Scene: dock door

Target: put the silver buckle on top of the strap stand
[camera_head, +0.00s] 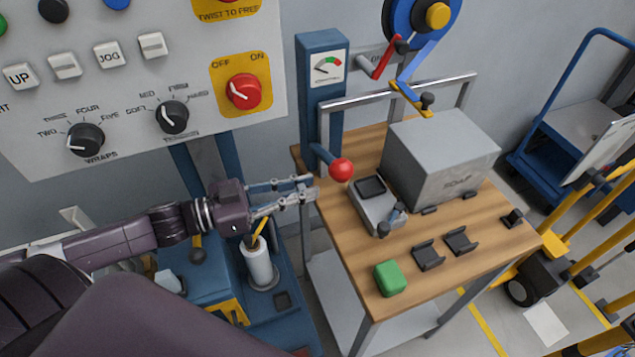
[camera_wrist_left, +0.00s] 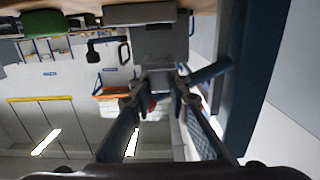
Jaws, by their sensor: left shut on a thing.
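My left gripper (camera_head: 303,191) reaches in from the left and is shut just off the left edge of the wooden bench. A small silver-grey piece, apparently the silver buckle (camera_head: 305,182), is between its fingertips; the fingers hide much of it. In the left wrist view the shut fingertips (camera_wrist_left: 158,92) also have a pale grey piece between them. The strap stand is not clearly identifiable. A blue reel (camera_head: 391,22) with a blue strap (camera_head: 418,62) is behind the bench, and a blue gauge post (camera_head: 322,100) rises at its back left. My right gripper is not in view.
A lever with a red ball (camera_head: 341,169) sticks out close right of my left gripper. The bench top (camera_head: 348,228) holds a grey tool (camera_head: 374,207), a grey box (camera_head: 440,155), a green block (camera_head: 390,278) and black brackets (camera_head: 428,257). A control panel (camera_head: 130,105) hangs above my arm.

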